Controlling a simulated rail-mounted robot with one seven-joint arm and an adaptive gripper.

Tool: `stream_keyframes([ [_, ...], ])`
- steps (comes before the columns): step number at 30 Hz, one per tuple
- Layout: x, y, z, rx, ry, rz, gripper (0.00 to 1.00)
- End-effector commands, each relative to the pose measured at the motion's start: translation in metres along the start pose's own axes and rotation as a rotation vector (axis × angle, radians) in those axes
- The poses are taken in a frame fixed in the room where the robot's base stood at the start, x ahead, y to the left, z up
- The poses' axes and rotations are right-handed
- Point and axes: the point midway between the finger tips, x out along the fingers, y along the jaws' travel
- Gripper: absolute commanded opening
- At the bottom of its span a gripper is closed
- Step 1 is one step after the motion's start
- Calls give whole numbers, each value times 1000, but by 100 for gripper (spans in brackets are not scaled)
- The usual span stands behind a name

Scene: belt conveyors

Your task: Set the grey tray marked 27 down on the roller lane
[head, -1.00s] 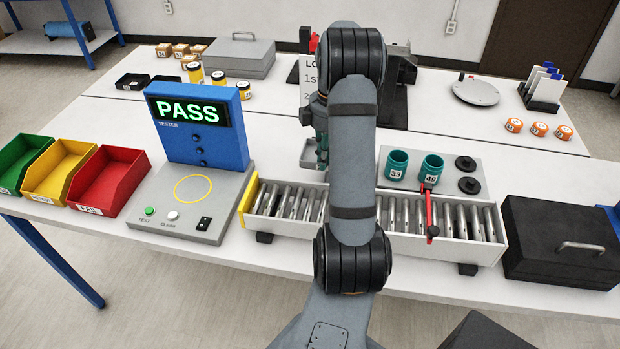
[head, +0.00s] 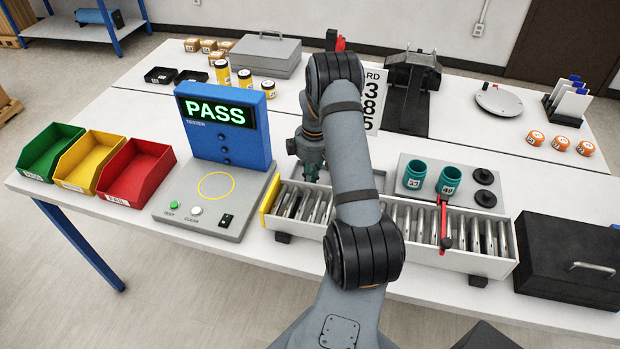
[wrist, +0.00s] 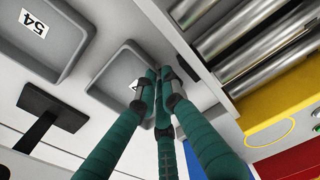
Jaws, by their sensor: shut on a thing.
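My gripper (head: 311,165) is behind the left part of the roller lane (head: 465,262), partly hidden by my arm in the head view. In the wrist view its teal fingers (wrist: 160,76) are closed together at a small grey tray (wrist: 112,82). The tray's label is mostly covered by the fingers; only part of a digit, like a 2, shows. In the wrist view the tray is beside the lane's rollers (wrist: 255,50), not over them. I cannot tell the tray's height above the table.
Another grey tray (wrist: 75,45) marked 54 lies at the wrist view's left. The blue tester (head: 258,150) reading PASS stands left of the lane. A red lever (head: 444,225) crosses the lane's right part. Teal jars (head: 447,180) stand behind it. The lane's left rollers look empty.

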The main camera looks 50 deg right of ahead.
Motion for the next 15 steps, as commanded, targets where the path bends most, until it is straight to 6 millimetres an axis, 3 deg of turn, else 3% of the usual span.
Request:
stream_keyframes([
  [8, 4, 0, 0, 0, 0, 0, 0],
  [9, 4, 0, 0, 0, 0, 0, 8],
  [15, 3, 0, 0, 0, 0, 0, 15],
])
